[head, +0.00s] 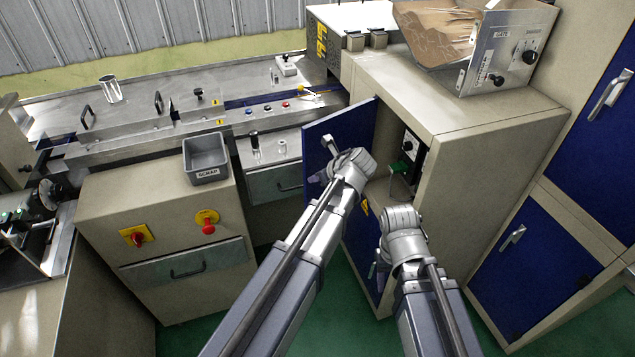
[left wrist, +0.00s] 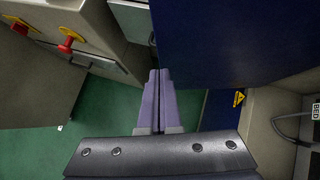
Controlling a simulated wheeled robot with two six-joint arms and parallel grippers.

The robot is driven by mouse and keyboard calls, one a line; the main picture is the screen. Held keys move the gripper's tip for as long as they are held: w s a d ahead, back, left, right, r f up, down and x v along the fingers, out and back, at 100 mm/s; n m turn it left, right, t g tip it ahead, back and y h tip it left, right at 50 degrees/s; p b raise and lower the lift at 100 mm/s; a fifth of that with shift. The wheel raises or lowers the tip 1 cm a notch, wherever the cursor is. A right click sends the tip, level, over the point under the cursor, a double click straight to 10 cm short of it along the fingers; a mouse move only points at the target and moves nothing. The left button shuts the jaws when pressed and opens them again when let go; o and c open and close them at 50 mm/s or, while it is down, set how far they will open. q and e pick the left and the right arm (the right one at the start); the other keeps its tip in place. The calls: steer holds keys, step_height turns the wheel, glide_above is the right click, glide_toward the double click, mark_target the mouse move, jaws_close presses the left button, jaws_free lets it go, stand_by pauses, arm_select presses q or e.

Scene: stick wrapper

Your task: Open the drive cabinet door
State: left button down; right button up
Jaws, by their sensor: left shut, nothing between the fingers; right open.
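The drive cabinet (head: 470,145) is the beige cabinet right of centre in the head view. Its blue door (head: 312,140) stands open, swung out to the left, and a switch panel and green part (head: 398,167) show inside. The door also fills the upper right of the left wrist view (left wrist: 225,40). My left gripper (head: 318,178) is shut and empty beside the door; its fingers show at the door's edge in the left wrist view (left wrist: 156,85); contact is unclear. My right gripper (head: 381,266) is low in front of the cabinet, open, mostly hidden by its wrist.
A lower blue panel (head: 360,240) with a yellow warning triangle lies under the opening. A grey scrap bin (head: 206,158) sits on the beige unit (head: 150,200) at left, which has red knobs. Blue-doored cabinets (head: 520,265) stand at right. Green floor (head: 345,325) is open between.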

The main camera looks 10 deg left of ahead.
arm_select(q)
steer(key=w+a+m, duration=0.1)
steer(key=w+a, duration=0.2)
steer(key=a, duration=0.2)
steer(key=shift+w+a+t+h, duration=0.2)
steer(key=shift+t+h, duration=0.1)
steer(key=shift+t, duration=0.1)
steer(key=shift+r, duration=0.1)
